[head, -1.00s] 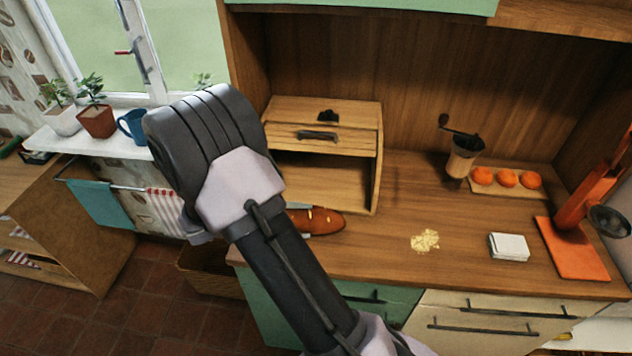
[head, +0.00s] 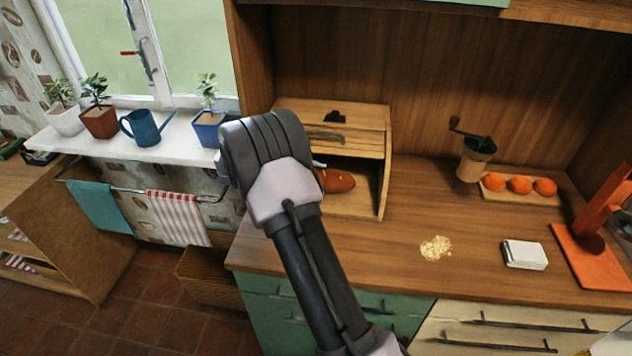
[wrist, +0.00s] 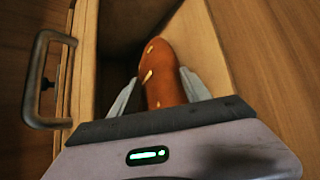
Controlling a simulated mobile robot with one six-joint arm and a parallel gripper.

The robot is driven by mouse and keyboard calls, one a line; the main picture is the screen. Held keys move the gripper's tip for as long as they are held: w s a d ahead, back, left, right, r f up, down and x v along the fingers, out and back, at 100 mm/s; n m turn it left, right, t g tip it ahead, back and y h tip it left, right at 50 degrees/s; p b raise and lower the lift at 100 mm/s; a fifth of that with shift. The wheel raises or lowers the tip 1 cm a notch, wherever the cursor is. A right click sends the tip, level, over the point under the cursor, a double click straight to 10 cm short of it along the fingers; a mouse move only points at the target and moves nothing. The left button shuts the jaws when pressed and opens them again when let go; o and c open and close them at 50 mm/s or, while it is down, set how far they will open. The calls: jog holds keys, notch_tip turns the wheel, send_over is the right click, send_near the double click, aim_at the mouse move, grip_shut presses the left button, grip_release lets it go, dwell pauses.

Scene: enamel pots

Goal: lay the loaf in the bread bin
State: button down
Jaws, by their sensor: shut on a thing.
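The loaf (head: 337,181) is brown with pale slashes. In the head view its right end shows in the open front of the wooden bread bin (head: 385,180), and my arm hides the rest. In the wrist view the loaf (wrist: 163,75) lies between the two grey fingers of my gripper (wrist: 160,88), which is shut on it. The loaf's far end points into the dark inside of the bin, close to the bin's pale side wall (wrist: 202,50). I cannot tell whether the loaf touches the bin floor. The bin's dark handle (wrist: 38,85) shows at the left.
A pepper-mill-like grinder (head: 476,158) and a board with several oranges (head: 519,185) stand right of the bin. Crumbs (head: 436,248), a white block (head: 524,254) and an orange stand (head: 590,255) are farther right. The counter before the bin is clear.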

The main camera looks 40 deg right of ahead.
jog(key=shift+c, duration=2.4)
grip_release()
jog(key=shift+r, duration=0.15)
jog(key=s+a+r+m+y+p, duration=0.2)
jog(key=a+r+y+p, duration=0.15)
jog(key=a+r, duration=0.95)
jog(key=s+a+r+m+t+y, duration=0.3)
jog(key=s+a+t+y, duration=0.1)
jog(key=s+a, duration=0.7)
jog(key=s+a+r+m+t+y, duration=0.4)
jog(key=s+a+y, duration=0.2)
jog(key=s+a, duration=0.6)
jog(key=shift+s+r+p, duration=0.2)
jog(key=shift+s+p, duration=0.15)
